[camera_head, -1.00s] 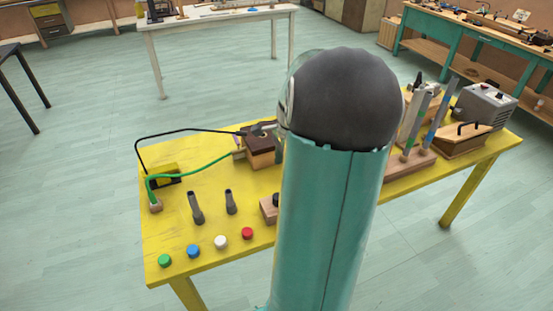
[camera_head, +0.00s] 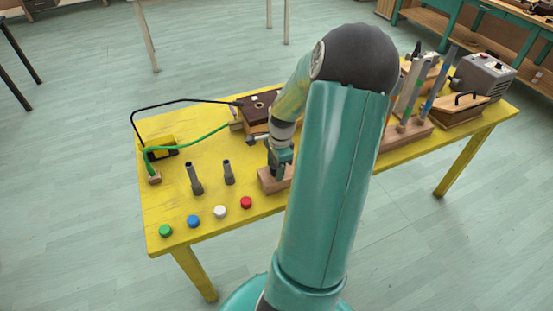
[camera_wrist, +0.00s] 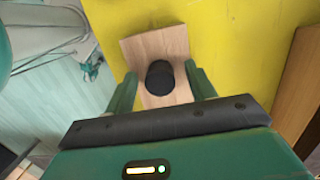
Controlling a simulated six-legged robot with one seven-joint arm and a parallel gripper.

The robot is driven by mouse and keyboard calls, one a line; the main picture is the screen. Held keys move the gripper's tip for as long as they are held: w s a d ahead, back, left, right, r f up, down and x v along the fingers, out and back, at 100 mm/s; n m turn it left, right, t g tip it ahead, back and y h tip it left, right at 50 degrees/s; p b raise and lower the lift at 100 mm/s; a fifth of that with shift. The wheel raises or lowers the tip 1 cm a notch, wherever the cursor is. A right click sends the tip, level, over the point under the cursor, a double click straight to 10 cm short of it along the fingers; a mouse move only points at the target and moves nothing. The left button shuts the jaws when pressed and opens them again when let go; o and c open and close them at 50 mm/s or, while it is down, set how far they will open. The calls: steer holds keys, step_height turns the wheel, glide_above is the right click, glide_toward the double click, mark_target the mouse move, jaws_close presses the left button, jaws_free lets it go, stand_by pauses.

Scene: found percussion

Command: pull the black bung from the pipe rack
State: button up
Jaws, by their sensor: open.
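A black round bung (camera_wrist: 160,78) sits on a light wooden block (camera_wrist: 155,48) in the wrist view. The block also shows in the head view (camera_head: 268,182) on the yellow table, partly behind my arm; the bung is hidden there. I cannot tell whether this block is the pipe rack or part of it. My gripper (camera_wrist: 160,70) is open, with one green finger on each side of the bung. Gaps show between the fingers and the bung. In the head view my gripper (camera_head: 281,163) points down over the block.
Two dark upright tubes (camera_head: 195,179) and several coloured caps (camera_head: 220,212) stand on the yellow table (camera_head: 300,205) to the left. Upright pipes in a wooden base (camera_head: 408,138) and a grey box (camera_head: 482,75) stand to the right. A cabled wooden box (camera_head: 258,108) lies behind.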

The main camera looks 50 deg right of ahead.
mark_target(274, 166)
steer(key=shift+f, duration=0.1)
steer(key=c, duration=1)
steer(key=shift+c, duration=0.2)
steer(key=shift+r, duration=1.65)
steer(key=shift+r, duration=1.4)
